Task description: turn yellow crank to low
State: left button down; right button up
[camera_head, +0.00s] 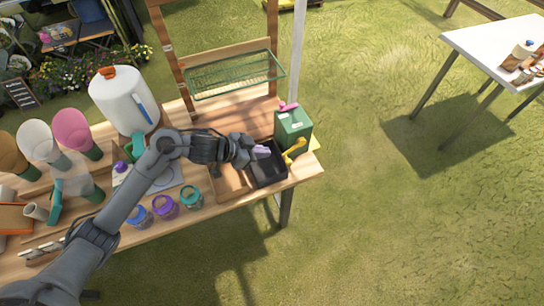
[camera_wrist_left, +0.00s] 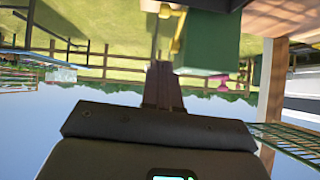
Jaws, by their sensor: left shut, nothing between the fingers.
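The yellow crank (camera_head: 294,151) sticks out from the front of a green box (camera_head: 296,123) at the right end of the wooden table. My left gripper (camera_head: 252,152) is shut and empty, just left of the crank and apart from it, above a black bin. In the left wrist view, which appears upside down, the shut gripper fingers (camera_wrist_left: 163,86) point toward the crank (camera_wrist_left: 177,32) and the green box (camera_wrist_left: 208,42). My right gripper is not in view.
The black bin (camera_head: 268,171) stands below my left gripper. A green wire rack (camera_head: 235,75) hangs behind it. Colored jars (camera_head: 164,207) and a white jug (camera_head: 118,98) stand to the left. Open grass lies right of the table.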

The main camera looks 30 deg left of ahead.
pick_arm(q)
jog(key=b, duration=0.2)
send_over(289, 161)
jog(key=s+a, duration=0.2)
notch_tip(289, 161, down, 5)
jog(key=shift+w+d+f+b, duration=0.15)
jog(key=shift+f+b, duration=0.15)
jog(key=shift+f, duration=0.8)
jog(key=shift+s+d+f+b, duration=0.1)
jog(key=shift+f+b, duration=0.15)
jog(key=shift+f, duration=0.8)
jog(key=shift+f+p, duration=0.45)
jog(key=shift+p, duration=0.2)
jog(key=shift+f, duration=0.15)
